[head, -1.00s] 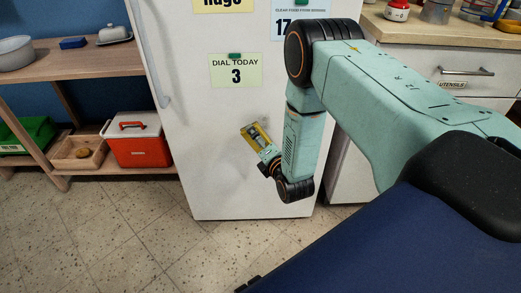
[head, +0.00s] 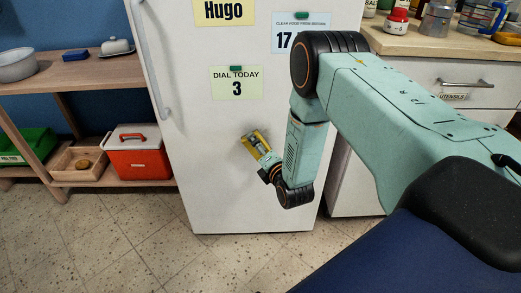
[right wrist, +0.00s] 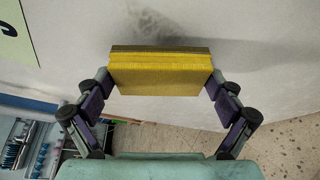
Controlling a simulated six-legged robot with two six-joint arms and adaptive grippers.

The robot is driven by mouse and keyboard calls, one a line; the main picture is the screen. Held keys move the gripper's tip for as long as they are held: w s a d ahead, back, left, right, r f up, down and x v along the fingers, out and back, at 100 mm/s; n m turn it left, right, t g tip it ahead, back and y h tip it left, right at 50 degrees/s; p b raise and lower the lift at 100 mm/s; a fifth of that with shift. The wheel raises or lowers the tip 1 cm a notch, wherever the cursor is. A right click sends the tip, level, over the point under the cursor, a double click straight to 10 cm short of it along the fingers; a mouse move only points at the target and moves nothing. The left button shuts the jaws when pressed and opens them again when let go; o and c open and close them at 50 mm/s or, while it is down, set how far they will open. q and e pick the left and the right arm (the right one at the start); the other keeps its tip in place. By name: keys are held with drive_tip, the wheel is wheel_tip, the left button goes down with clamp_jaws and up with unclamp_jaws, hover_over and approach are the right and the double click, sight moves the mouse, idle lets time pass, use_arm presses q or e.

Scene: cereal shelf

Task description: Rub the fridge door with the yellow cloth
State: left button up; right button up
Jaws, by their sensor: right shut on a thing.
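The white fridge door (head: 205,190) fills the middle of the head view and the background of the right wrist view (right wrist: 75,60). My right gripper (head: 256,146) is in front of its lower half, shut on the yellow cloth (head: 249,140). In the right wrist view the cloth (right wrist: 160,80) is a folded, thick yellow block with a darker edge facing the door, gripped at both ends by the fingers. It is at or very close to the door; I cannot tell whether it touches. A dark grey smudge (right wrist: 245,52) shows on the door beside the cloth. My left gripper is not in view.
Paper notes, including "DIAL TODAY 3" (head: 237,84), hang above the cloth. A wooden shelf (head: 100,70) with a red cooler (head: 138,157) stands left of the fridge. A counter with a utensils drawer (head: 440,80) is at right. The tiled floor in front is clear.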

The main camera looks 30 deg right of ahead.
sight(261, 137)
drive_tip(key=shift+w+d, duration=0.5)
drive_tip(key=shift+w, duration=0.3)
idle(0.4)
drive_tip(key=shift+s+d+p, duration=0.6)
drive_tip(key=shift+d, duration=0.25)
drive_tip(key=shift+s+d+p, duration=0.55)
drive_tip(key=shift+d+p, duration=0.05)
drive_tip(key=shift+d, duration=0.2)
drive_tip(key=shift+w+r+p, duration=0.15)
drive_tip(key=shift+r+p, duration=0.7)
drive_tip(key=shift+w+a, duration=0.55)
drive_tip(key=shift+a, duration=0.3)
drive_tip(key=shift+w+a, duration=0.55)
drive_tip(key=shift+a, duration=0.25)
drive_tip(key=shift+r+p, duration=0.8)
drive_tip(key=shift+r, duration=0.1)
drive_tip(key=shift+s+d+f+p, duration=0.1)
drive_tip(key=shift+s+d+p, duration=0.45)
drive_tip(key=shift+d, duration=0.3)
drive_tip(key=shift+s+d+f+p, duration=0.1)
drive_tip(key=shift+s+d+p, duration=0.25)
drive_tip(key=shift+s+d, duration=0.4)
drive_tip(key=shift+w, duration=0.1)
